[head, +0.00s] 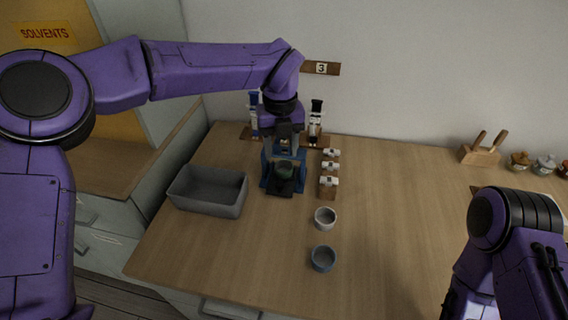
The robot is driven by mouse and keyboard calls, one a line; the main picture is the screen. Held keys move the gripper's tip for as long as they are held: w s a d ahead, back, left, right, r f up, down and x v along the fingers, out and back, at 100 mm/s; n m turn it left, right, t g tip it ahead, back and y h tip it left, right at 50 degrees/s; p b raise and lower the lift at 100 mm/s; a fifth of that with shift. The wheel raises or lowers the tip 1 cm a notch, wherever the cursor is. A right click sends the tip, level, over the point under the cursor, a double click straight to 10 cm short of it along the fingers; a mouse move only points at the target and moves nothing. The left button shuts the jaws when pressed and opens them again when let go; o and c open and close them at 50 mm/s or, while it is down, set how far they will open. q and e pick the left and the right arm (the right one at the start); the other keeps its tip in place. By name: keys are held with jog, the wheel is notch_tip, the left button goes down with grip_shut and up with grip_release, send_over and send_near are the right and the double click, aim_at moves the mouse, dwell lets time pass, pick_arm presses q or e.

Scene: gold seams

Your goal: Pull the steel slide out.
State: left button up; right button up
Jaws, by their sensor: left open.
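A blue stand (267,181) is on the wooden table, left of the table's middle. A dark plate (281,189) shows at its front, with a small dark round cup (285,169) at its base. I cannot make out the steel slide for certain; the dark plate may be part of it. My left gripper (285,152) is at the top of the stand, above the cup, pointing down and open. Its fingertips are small and dark here, and it hides the upper part of the stand. My right arm shows at the lower right, but its gripper is out of view.
A grey bin (208,190) is left of the stand. A wooden rack (328,186) with white pieces is to its right. A pale cup (325,217) and a blue-grey cup (322,258) stand in front. Two upright holders (316,122) are behind. The table's right middle is clear.

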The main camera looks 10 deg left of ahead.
pick_arm(q)
send_over(280, 183)
jog(key=f, duration=0.4)
jog(key=shift+s+a+f, duration=0.1)
jog(key=shift+s+f, duration=0.15)
jog(key=shift+s, duration=0.1)
jog(key=f, duration=0.2)
jog(key=w+f+p, duration=0.1)
jog(key=f, duration=0.1)
jog(key=shift+f, duration=0.6)
jog(key=shift+s, duration=0.2)
grip_shut()
